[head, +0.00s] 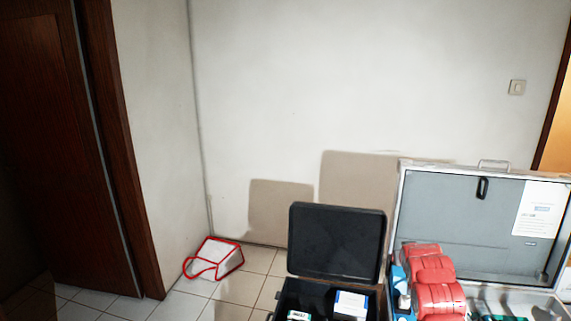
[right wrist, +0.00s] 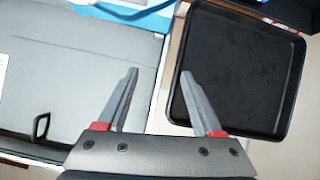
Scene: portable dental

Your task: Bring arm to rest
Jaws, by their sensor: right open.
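My right gripper (right wrist: 158,90) shows in the right wrist view with its two grey fingers spread apart. Nothing is between the fingers. Behind it are the black case's open lid (right wrist: 243,70) on the right and the grey case's open lid (right wrist: 75,90) on the left. My right gripper does not show in the head view. My left gripper is in neither view.
In the head view, the black case (head: 336,243) stands open at the bottom middle with boxes inside. The larger grey case (head: 450,215) stands open at the right, with red packs (head: 434,280) in front of its lid. A white, red-edged bag (head: 214,259) lies on the tiled floor by the wall.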

